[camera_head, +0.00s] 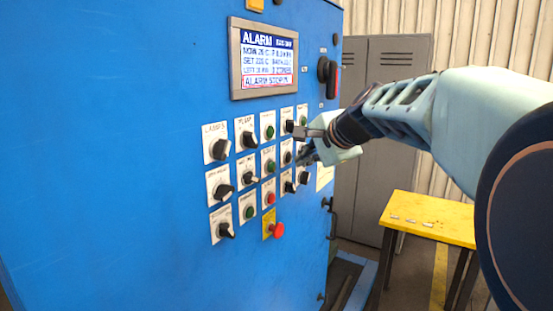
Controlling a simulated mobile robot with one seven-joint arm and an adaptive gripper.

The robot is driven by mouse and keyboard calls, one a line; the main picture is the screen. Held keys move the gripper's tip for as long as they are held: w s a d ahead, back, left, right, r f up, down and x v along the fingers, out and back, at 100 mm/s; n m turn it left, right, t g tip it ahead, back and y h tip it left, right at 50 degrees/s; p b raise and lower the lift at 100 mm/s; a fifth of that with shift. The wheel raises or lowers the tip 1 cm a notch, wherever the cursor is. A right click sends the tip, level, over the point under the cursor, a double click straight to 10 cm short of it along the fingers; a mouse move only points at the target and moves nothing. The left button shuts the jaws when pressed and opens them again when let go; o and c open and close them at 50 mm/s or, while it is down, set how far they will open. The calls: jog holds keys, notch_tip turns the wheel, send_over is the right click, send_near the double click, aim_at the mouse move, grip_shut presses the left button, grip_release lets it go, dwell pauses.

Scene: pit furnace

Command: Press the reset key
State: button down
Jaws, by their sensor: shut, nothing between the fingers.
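The control panel is a grid of white plates with black knobs and small green and red buttons on a blue cabinet (120,130). Its small labels are too blurred for me to tell which one is the reset key. A green button (270,166) sits in the middle row and another green button (269,132) sits above it. A red button (270,198) is below. My gripper (300,146) is shut and empty, in front of the panel's right-hand columns. It hides some of the controls there, and I cannot tell whether it touches any.
The alarm screen (264,59) above reads "ALARM". A red mushroom button (277,230) on a yellow plate is below the grid. A red-and-black rotary switch (328,76) is at upper right. A yellow table (430,217) and grey lockers (372,130) stand to the right.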

jog(key=shift+a, duration=0.15)
jog(key=shift+w+a, duration=0.25)
jog(key=shift+w+a+p, duration=0.3)
jog(key=shift+a+p, duration=0.1)
jog(key=shift+p, duration=0.05)
dwell(0.7)
jog(key=shift+s+d+f, duration=0.1)
jog(key=shift+d, duration=0.05)
dwell(0.3)
jog(key=shift+s+d+b, duration=0.45)
jog(key=shift+d+b, duration=0.1)
jog(key=shift+b, duration=0.1)
jog(key=s+d+b, duration=0.1)
jog(key=d, duration=0.1)
jog(key=s+d+b, duration=0.1)
jog(key=s+d, duration=0.1)
